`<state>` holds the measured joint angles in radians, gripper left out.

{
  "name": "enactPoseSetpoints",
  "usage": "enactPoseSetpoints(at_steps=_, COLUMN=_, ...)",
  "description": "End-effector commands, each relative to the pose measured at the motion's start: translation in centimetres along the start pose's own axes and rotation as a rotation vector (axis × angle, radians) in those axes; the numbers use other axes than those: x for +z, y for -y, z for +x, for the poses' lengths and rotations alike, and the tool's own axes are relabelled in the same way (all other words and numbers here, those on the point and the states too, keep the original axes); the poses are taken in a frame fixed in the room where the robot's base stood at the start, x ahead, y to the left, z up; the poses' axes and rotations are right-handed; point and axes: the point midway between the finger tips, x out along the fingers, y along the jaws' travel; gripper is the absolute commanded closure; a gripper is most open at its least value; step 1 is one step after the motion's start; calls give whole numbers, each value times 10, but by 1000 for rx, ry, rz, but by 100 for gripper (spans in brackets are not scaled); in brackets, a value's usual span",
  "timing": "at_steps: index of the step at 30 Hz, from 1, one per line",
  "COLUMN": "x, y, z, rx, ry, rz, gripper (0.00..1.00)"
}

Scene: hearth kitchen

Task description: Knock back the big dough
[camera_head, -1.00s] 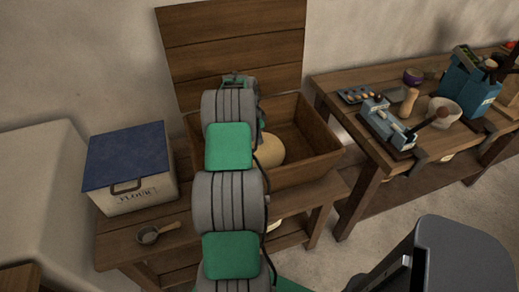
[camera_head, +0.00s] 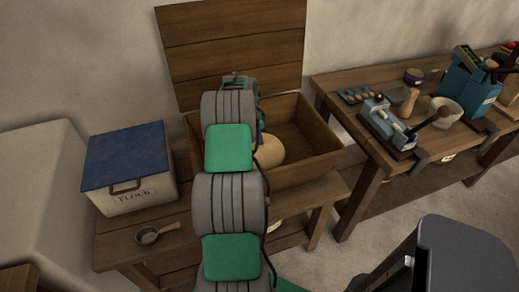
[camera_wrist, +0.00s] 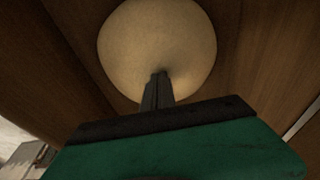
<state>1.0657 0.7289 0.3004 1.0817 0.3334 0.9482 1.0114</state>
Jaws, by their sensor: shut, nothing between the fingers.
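The big dough (camera_head: 269,151) is a pale round mass lying in an open wooden trough (camera_head: 318,166) with its lid (camera_head: 235,50) raised against the wall. My arm hides its left part in the head view. In the wrist view the dough (camera_wrist: 150,40) fills the upper middle. My gripper (camera_wrist: 158,76) is shut and empty, its fingertips at the near edge of the dough with a small shaded dent around them. In the head view the fingers are hidden behind my arm.
The right table holds a blue device (camera_head: 388,128), a white bowl (camera_head: 446,112) and a blue crate (camera_head: 470,85).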

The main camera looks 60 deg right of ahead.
Motion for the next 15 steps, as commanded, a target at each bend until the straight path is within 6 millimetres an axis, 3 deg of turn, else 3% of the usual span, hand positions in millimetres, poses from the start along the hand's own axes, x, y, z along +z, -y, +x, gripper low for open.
enactPoseSetpoints(at_steps=15, x=1, y=0, z=4, rx=1, ry=0, rz=0, gripper=100)
